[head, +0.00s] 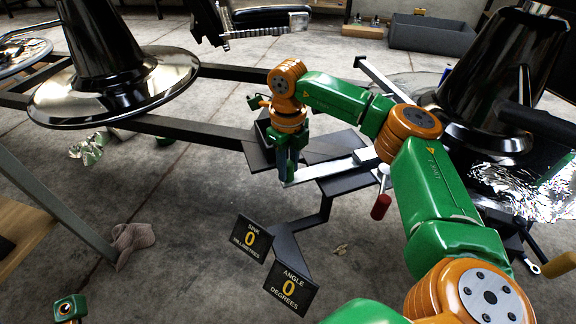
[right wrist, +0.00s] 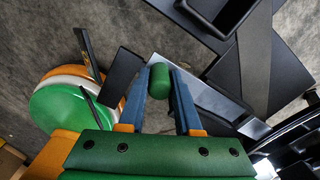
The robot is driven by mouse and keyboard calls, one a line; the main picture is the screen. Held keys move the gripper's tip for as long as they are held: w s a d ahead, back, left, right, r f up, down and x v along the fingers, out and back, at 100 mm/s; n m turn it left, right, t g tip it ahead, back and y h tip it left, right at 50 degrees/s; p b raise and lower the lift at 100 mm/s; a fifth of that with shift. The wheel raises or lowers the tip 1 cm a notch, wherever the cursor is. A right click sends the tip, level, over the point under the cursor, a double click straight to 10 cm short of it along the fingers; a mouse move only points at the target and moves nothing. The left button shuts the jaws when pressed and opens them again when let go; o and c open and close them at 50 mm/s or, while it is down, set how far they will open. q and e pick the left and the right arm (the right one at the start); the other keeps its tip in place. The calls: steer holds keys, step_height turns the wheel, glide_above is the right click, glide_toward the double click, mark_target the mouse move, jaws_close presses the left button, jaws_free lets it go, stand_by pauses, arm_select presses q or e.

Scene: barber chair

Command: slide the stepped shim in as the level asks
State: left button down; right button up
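My right gripper (head: 287,178) points down at the left end of the pale, flat metal shim (head: 330,170). In the right wrist view the blue fingertips (right wrist: 160,82) are closed around a green cylinder (right wrist: 160,79), which stands at the near end of the shim (right wrist: 205,102). The shim lies over dark plates and its far end reaches toward the black chair base (head: 487,100). Two black signs read sink 0 millimetres (head: 251,239) and angle 0 degrees (head: 290,288).
An open dark box (head: 262,133) sits beside my gripper on the dark plate (head: 330,145). A red-handled lever (head: 381,206) hangs near the shim's right end. Another black chair base (head: 110,85) stands at left. Crumpled foil (head: 525,190) lies at right. Open concrete floor lies in front.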

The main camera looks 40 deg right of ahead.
jaws_close()
stand_by(1.1)
